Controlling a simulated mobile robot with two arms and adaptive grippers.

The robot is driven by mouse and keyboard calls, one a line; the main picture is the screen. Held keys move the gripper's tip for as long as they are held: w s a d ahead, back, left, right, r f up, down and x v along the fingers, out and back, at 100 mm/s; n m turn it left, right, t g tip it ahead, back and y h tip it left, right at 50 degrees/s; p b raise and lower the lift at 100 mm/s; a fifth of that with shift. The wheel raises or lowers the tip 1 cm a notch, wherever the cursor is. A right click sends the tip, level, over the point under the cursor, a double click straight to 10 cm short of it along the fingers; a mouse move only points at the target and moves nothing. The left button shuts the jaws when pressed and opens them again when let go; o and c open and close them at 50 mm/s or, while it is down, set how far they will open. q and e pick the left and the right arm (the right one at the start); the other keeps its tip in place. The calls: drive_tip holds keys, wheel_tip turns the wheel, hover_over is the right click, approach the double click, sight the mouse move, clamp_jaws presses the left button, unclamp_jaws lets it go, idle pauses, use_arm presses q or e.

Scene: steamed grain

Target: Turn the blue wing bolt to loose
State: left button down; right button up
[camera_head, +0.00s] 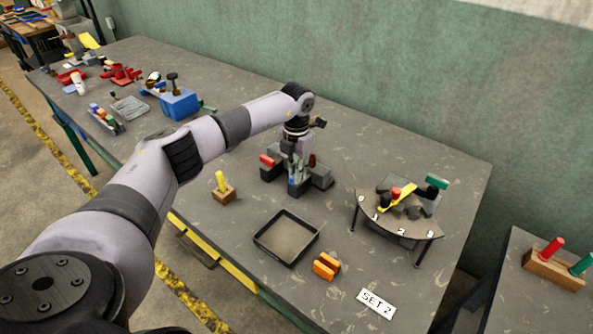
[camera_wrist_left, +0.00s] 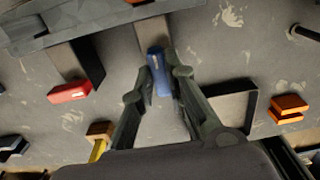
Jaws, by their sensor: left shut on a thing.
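The blue wing bolt (camera_head: 293,187) sits at the front of a dark grey block fixture (camera_head: 320,176) on the table. In the left wrist view the blue wing bolt (camera_wrist_left: 159,72) stands between the two fingers, at the end of a grey bar. My left gripper (camera_head: 298,171) points down over the fixture from above. In the wrist view its fingertips (camera_wrist_left: 161,82) are shut on the blue wing bolt from both sides. The gripper partly hides the fixture's middle in the head view. My right gripper is in neither view.
A red block end (camera_head: 267,160) is on the fixture's left. A black tray (camera_head: 286,237), orange blocks (camera_head: 326,266) and a wooden block with a yellow handle (camera_head: 222,188) lie nearer. Bare table lies behind the fixture.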

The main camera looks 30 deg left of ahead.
use_arm(q)
drive_tip(key=n, duration=0.5)
drive_tip(key=shift+r+n+p, duration=0.1)
drive_tip(key=shift+n+p, duration=0.25)
drive_tip(key=shift+n, duration=0.05)
drive_tip(key=shift+w, duration=0.1)
idle(0.3)
drive_tip(key=c, duration=1.6)
unclamp_jaws()
wheel_tip(320, 180, up, 12)
drive_tip(key=shift+f, duration=0.2)
